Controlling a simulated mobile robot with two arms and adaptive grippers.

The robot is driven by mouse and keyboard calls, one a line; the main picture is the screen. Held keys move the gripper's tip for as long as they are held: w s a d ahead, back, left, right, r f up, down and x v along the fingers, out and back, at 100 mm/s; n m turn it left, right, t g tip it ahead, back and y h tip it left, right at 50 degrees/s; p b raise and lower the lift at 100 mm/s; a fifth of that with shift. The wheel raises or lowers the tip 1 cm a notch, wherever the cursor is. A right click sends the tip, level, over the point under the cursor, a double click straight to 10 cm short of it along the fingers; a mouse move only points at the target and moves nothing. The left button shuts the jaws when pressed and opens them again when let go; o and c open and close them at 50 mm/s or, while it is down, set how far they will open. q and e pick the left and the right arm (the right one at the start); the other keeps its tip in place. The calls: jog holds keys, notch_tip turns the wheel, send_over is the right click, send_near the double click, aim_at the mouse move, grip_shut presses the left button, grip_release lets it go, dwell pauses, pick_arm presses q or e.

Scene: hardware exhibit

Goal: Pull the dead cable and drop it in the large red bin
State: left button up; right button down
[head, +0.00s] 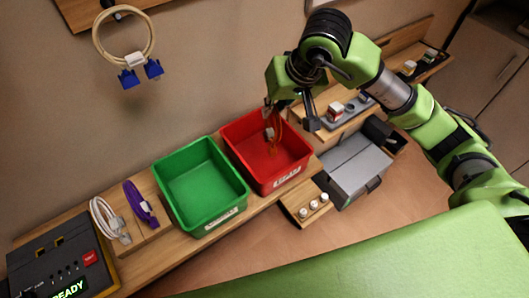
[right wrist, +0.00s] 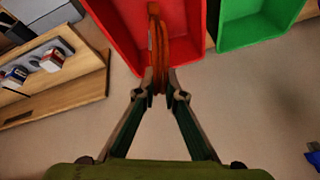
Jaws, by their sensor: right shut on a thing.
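My right gripper (head: 268,107) is shut on a looped orange cable (head: 274,141). The cable hangs from the fingertips over the large red bin (head: 240,165), its lower part within the bin's outline. In the right wrist view the fingertips (right wrist: 158,88) pinch the orange loop (right wrist: 158,45), with the red bin (right wrist: 190,50) behind it. I cannot tell whether the cable touches the bin floor. My left gripper is not in view.
A green bin (head: 200,185) stands left of the red one. White (head: 110,220) and purple (head: 140,203) cables lie further left, near a tester (head: 60,262) reading "READY". A cable with blue plugs (head: 125,45) hangs on the wall. A grey box (head: 355,165) stands right.

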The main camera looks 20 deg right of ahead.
notch_tip(320, 180, down, 2)
jog(key=shift+f+b, duration=0.2)
jog(key=shift+b, duration=0.1)
jog(key=shift+f, duration=0.55)
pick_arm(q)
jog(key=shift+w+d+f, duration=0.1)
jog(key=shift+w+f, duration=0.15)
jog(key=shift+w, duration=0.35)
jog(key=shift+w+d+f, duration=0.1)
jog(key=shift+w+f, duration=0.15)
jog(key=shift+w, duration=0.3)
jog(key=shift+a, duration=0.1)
